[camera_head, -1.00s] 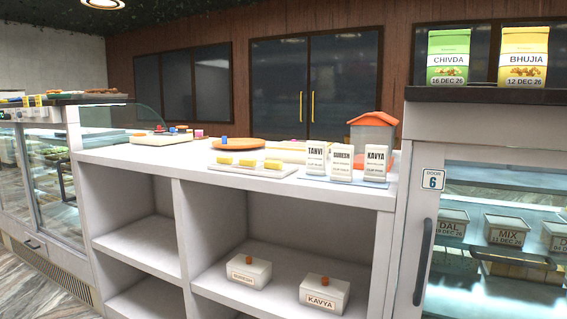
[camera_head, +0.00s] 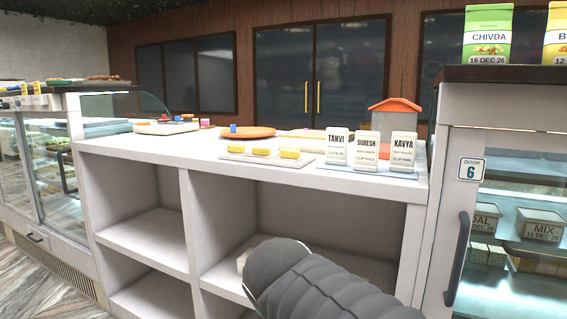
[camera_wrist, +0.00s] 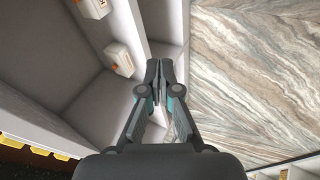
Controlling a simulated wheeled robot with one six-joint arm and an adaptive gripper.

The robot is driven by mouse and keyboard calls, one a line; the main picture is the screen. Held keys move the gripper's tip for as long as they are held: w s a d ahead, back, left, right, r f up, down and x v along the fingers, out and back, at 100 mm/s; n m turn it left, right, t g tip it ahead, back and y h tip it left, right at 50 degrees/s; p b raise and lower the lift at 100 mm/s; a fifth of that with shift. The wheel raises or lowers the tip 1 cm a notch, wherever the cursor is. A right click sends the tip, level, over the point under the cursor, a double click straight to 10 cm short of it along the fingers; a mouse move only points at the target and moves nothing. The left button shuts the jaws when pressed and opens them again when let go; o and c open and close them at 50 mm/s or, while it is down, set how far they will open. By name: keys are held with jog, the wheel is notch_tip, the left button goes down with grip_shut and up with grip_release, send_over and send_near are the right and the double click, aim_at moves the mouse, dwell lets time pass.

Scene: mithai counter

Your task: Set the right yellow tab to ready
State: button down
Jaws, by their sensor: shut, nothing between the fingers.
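Three yellow tabs stand in a row on a pale plate (camera_head: 245,159) on the white counter, in the head view. The right yellow tab (camera_head: 290,153) is nearest the white cards; its setting is too small to read. Small yellow shapes at the lower left edge of the wrist view may be the same tabs, but I cannot tell. My gripper (camera_wrist: 160,68) is shut and empty in the wrist view, in front of the open shelves and well apart from the tabs. Its fingers are not visible in the head view, where my grey arm covers the lower middle.
White cards labelled TANVI (camera_head: 336,146), SURESH (camera_head: 366,151) and KAVYA (camera_head: 403,155) stand right of the tabs. An orange-roofed box (camera_head: 395,108) is behind them. White lidded boxes (camera_wrist: 120,58) sit on the shelf. Marbled floor (camera_wrist: 255,75) is clear.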

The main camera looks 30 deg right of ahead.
aim_at(288, 154)
jog(key=w+d+r+n+t+h+b, duration=0.1)
jog(key=w+r+n+t+h+b, duration=0.1)
jog(key=w+r+n+h, duration=0.3)
jog(key=w+d+r+n+t+h+b, duration=0.1)
jog(key=w+r+n+t+h+b, duration=0.2)
jog(key=w+r+n, duration=1)
jog(key=w+r+h, duration=0.2)
jog(key=w+r, duration=0.1)
jog(key=w, duration=0.1)
jog(key=shift+w+d+n+h, duration=0.3)
jog(key=shift+w+d, duration=0.05)
jog(key=shift+d, duration=0.05)
jog(key=x, duration=1.4)
jog(key=shift+r, duration=0.1)
jog(key=shift+w, duration=0.1)
